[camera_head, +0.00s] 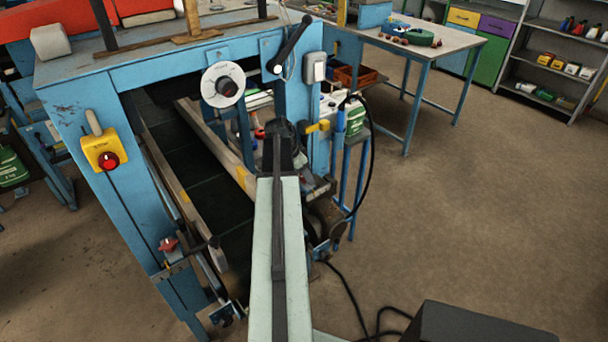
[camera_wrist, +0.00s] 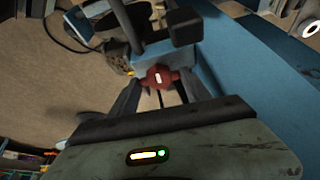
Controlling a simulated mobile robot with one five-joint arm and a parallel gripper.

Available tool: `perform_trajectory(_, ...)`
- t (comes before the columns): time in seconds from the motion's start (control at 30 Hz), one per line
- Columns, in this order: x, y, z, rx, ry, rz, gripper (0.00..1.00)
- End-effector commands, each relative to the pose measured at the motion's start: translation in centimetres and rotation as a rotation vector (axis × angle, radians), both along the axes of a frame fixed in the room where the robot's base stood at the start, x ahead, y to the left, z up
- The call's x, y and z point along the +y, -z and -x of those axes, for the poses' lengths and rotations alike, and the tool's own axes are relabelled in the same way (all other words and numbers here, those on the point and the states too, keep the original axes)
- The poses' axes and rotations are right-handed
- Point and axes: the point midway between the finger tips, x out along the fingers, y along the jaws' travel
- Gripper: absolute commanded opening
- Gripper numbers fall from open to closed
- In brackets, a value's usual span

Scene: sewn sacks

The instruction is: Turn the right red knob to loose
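In the wrist view a red knob (camera_wrist: 158,79) with a short white mark sits on a blue block, between the fingertips of my gripper (camera_wrist: 160,84). The fingers stand apart, one on each side of the knob. I cannot tell whether they press on it or only stand around it. In the head view my arm reaches forward to the right side of the blue machine frame (camera_head: 185,62), and my fingertips and this knob are hidden. Another red knob (camera_head: 168,244) is in sight low on the left post.
A yellow box with a red button (camera_head: 109,161) is on the left post. A dial (camera_head: 226,87) and a black lever (camera_head: 290,45) are on the crossbeam. A black cable (camera_head: 358,190) hangs to the right of my arm. Floor at the right is clear.

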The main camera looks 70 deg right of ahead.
Motion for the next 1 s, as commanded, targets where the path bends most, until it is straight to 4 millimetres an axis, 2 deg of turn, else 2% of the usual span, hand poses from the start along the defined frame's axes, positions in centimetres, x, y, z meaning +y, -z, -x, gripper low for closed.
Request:
perform_trajectory(0.2,0.2,0.0,0.2,0.001,-0.075,-0.003,0.16)
perform_trajectory(0.4,0.1,0.0,0.1,0.002,-0.075,-0.004,0.16)
perform_trajectory(0.43,0.1,0.0,0.1,0.002,-0.075,-0.004,0.65)
perform_trajectory(0.77,0.1,-0.1,0.1,0.002,-0.075,-0.002,0.65)
perform_trajectory(0.87,0.3,-0.8,0.0,0.001,-0.076,-0.002,0.65)
perform_trajectory(1.0,0.9,-2.8,-0.3,0.001,-0.076,-0.002,0.65)
